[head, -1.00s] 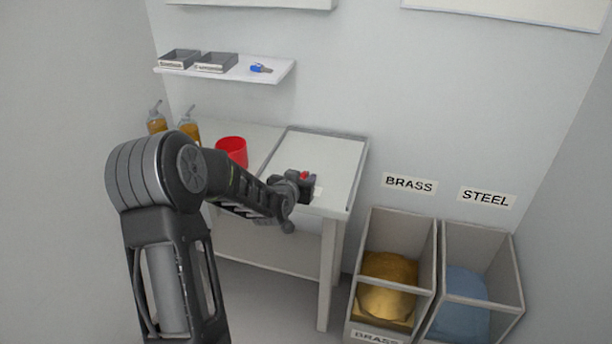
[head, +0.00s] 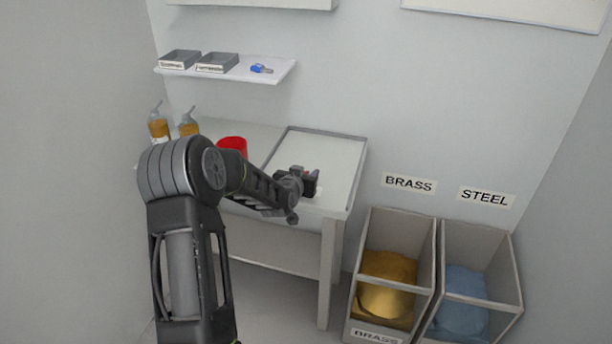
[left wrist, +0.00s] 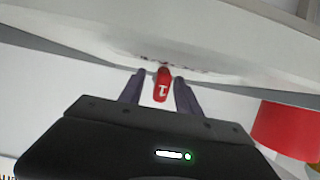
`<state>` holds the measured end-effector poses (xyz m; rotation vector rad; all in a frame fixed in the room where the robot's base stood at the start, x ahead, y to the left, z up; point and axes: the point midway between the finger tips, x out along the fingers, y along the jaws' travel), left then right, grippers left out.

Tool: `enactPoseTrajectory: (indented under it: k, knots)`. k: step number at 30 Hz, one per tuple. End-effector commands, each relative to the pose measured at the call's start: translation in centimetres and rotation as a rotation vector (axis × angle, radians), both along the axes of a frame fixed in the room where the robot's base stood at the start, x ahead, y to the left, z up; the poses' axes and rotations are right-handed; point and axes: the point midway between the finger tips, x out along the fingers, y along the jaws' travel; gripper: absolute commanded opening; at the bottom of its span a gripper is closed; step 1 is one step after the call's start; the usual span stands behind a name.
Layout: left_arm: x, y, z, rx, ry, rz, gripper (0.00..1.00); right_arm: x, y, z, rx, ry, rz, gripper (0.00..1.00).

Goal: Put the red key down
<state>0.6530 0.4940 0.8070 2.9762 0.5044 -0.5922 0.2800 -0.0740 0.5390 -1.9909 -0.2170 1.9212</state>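The red key (left wrist: 162,88), marked with a 1, shows in the left wrist view between the two dark fingers of my left gripper (left wrist: 160,82). Light gaps show between the key and the fingers, so the gripper looks open around it. The key's far end is at the pale surface ahead; I cannot tell exactly how it rests there. In the head view my left gripper (head: 312,180) is low over the front part of the grey-rimmed tray (head: 335,148) on the table, and the key is mostly hidden. My right gripper is not in view.
A red cup (head: 232,145) stands left of the tray, with two pump bottles (head: 158,126) farther left. A shelf (head: 280,72) above holds two small grey bins (head: 217,62) and a blue key (head: 261,68). Brass (head: 385,290) and steel (head: 465,300) bins stand on the right.

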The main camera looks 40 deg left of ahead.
Motion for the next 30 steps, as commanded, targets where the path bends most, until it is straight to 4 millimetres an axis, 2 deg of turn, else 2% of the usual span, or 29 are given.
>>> enactPoseTrajectory:
  k: [10,24,30]
  knots:
    - [-0.01,-0.02,0.02,0.0,0.0,0.0,0.4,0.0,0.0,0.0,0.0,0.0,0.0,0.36]
    - [-0.02,-0.03,0.02,0.0,0.0,0.0,0.02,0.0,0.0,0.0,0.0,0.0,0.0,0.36]
    - [-0.02,-0.02,0.02,0.0,0.0,0.0,0.0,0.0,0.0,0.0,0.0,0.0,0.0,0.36]
